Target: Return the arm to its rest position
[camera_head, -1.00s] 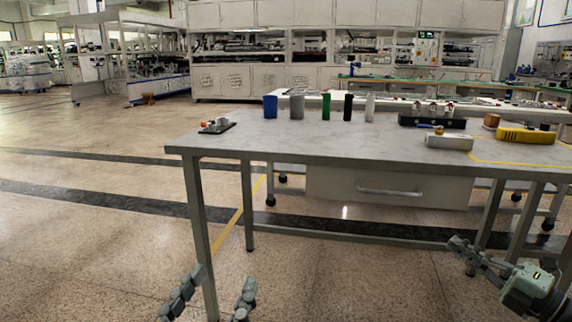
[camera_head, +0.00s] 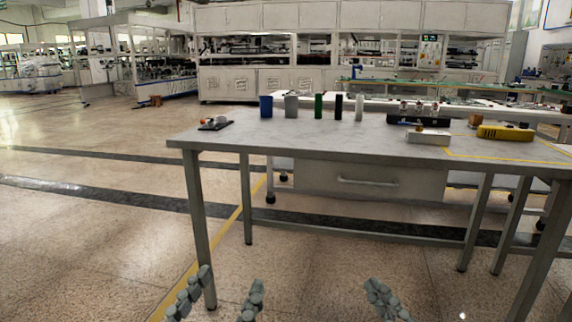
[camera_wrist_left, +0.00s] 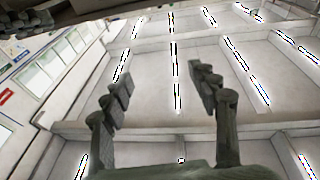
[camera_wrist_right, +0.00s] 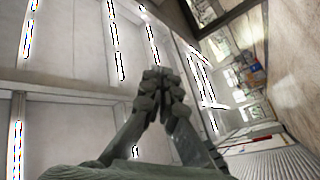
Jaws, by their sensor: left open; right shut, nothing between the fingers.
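My left gripper (camera_head: 222,295) is at the bottom of the head view, in front of the table's near left leg. Its two fingers stand apart and nothing is between them. In the left wrist view the open left gripper (camera_wrist_left: 160,92) points up toward the ceiling. My right gripper (camera_head: 383,298) is at the bottom of the head view, right of the left one and below the table's front edge. In the right wrist view the right gripper (camera_wrist_right: 160,80) has its fingertips together with nothing held, and it points at the ceiling.
A grey table (camera_head: 300,148) stands ahead. On it are a blue cup (camera_head: 266,107), a grey cup (camera_head: 291,106), a green bottle (camera_head: 318,106), a black cylinder (camera_head: 339,107), a white box (camera_head: 428,137) and a yellow case (camera_head: 505,133). Open floor (camera_head: 80,250) lies to the left.

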